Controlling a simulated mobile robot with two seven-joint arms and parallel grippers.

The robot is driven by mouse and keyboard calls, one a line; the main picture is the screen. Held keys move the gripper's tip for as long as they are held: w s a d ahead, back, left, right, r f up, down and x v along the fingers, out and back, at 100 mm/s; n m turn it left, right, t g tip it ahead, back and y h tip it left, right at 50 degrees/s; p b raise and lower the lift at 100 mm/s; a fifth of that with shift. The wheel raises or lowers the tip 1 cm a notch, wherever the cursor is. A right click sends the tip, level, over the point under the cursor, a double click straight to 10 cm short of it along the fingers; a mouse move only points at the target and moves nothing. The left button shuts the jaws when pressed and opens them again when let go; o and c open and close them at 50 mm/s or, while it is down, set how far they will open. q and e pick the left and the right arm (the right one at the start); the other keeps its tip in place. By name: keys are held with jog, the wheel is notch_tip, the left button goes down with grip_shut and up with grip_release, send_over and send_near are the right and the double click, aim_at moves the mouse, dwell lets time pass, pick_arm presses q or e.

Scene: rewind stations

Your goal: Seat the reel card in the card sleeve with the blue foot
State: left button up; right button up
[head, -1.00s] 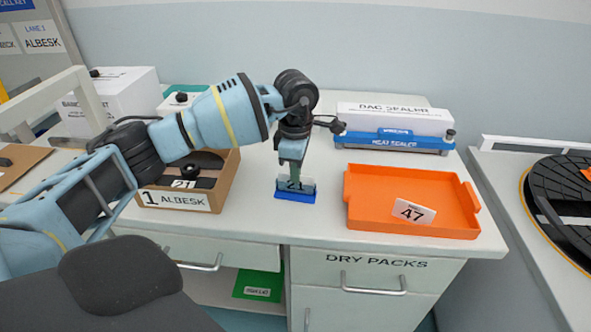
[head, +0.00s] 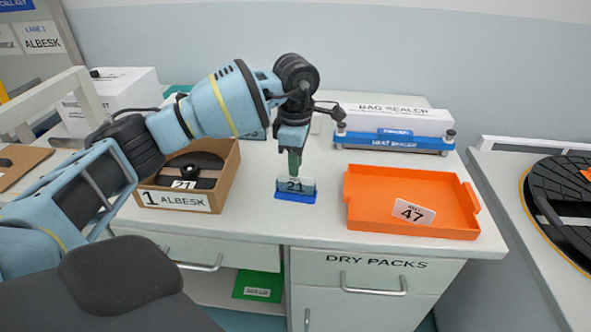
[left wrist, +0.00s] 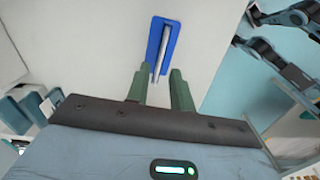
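The reel card (head: 295,183), marked 21, stands upright in the card sleeve with the blue foot (head: 296,198) on the counter. In the left wrist view the blue foot (left wrist: 155,30) is seen from above, with a thin pale upright edge (left wrist: 159,55) along it. My left gripper (head: 294,172) is just above the card's top edge. In the left wrist view its green fingers (left wrist: 159,70) are parted, and neither presses on the card. My right gripper is not in view.
An orange tray (head: 375,222) with a card marked 47 (head: 413,212) is right of the sleeve. A cardboard box (head: 222,182) labelled 1 ALBESK holds a dark reel with a 21 tag on the left. A bag sealer (head: 394,140) stands behind. Drawers are below the counter.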

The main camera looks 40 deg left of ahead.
pick_arm(q)
notch_tip(320, 180, up, 9)
dwell(0.3)
jog(key=shift+f, duration=0.1)
